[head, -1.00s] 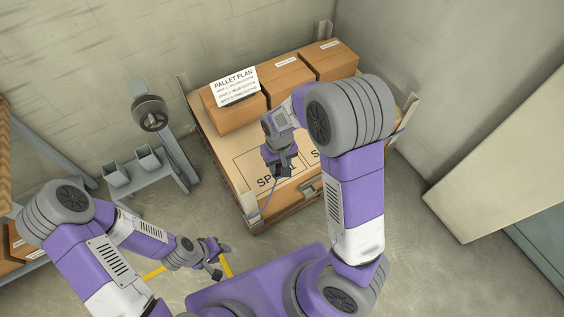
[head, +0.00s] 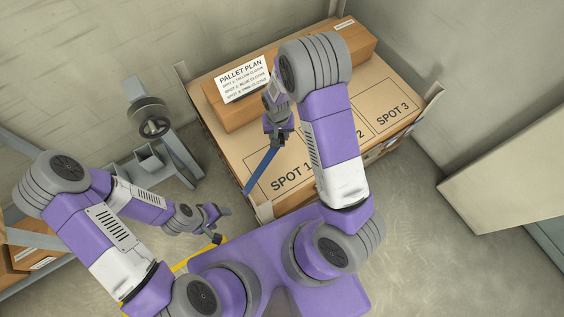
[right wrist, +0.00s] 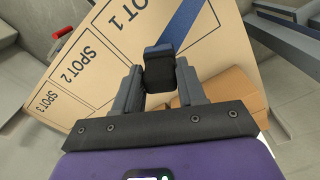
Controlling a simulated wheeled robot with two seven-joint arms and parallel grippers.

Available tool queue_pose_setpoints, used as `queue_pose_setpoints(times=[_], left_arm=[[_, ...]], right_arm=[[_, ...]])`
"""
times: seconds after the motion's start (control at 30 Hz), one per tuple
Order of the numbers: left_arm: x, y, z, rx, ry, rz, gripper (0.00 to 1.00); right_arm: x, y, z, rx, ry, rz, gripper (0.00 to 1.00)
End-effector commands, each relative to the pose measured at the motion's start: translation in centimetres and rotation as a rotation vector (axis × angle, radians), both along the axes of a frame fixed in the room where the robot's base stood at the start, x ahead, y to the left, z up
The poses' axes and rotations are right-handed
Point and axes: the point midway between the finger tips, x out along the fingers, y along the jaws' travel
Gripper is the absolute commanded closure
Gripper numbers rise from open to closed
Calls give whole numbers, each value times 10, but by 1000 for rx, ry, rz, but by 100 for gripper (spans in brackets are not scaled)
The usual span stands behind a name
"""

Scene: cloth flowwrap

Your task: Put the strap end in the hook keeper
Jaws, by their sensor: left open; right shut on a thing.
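A blue strap (head: 261,170) runs from my right gripper (head: 279,141) down to the front left edge of the pallet, beside the marked SPOT 1. In the right wrist view the right gripper (right wrist: 159,82) is shut on a black strap end (right wrist: 158,68), with the blue strap (right wrist: 186,20) leading away behind it over the board. The gripper is above the pallet's left part, in front of the boxes. My left gripper (head: 221,225) is open and empty, low at the left, apart from the strap. I cannot make out the hook keeper in either view.
The pallet (head: 395,110) has a flat printed top. Cardboard boxes (head: 232,119) stand along its back, with a pallet plan sign (head: 242,79). Corner posts (head: 433,92) rise at its edges. A grey stand with a reel (head: 150,122) is at left.

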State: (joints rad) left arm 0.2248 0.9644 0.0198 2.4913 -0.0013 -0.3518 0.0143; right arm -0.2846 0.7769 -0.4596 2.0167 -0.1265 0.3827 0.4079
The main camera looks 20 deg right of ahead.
Motion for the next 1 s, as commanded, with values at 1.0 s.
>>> queue_pose_setpoints(times=[1.0], left_arm=[[0, 0, -47, 0, -1, 0, 35]], right_arm=[[-4, -15, -192, 17, 1, -295, 92]])
